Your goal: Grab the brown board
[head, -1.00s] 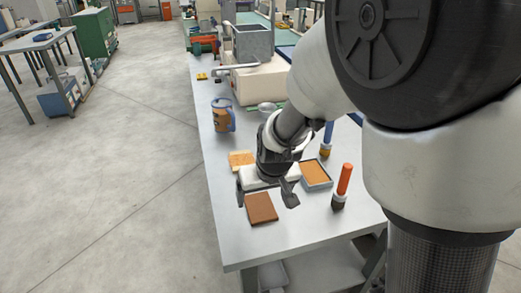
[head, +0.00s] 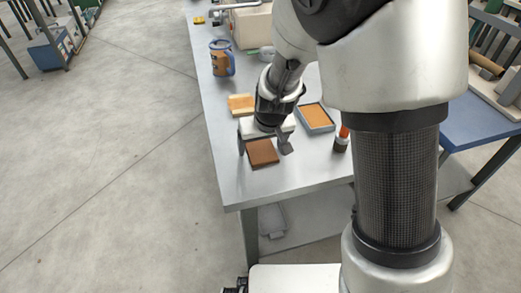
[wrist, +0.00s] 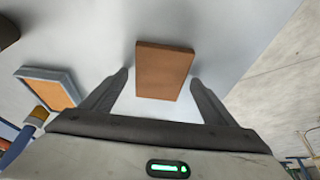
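The brown board (head: 262,153) lies flat on the grey table (head: 245,190) near its front end. It also shows in the wrist view (wrist: 164,70), just beyond and between the fingertips. My gripper (head: 264,148) is open over the board, with one finger on each side of it. I cannot tell the exact height of the fingertips above the table.
A grey tray with an orange inside (head: 315,117) stands right of my gripper. A light wooden block (head: 240,105) lies behind it. An orange-handled tool (head: 342,140) stands at the right. The table's front corner is clear.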

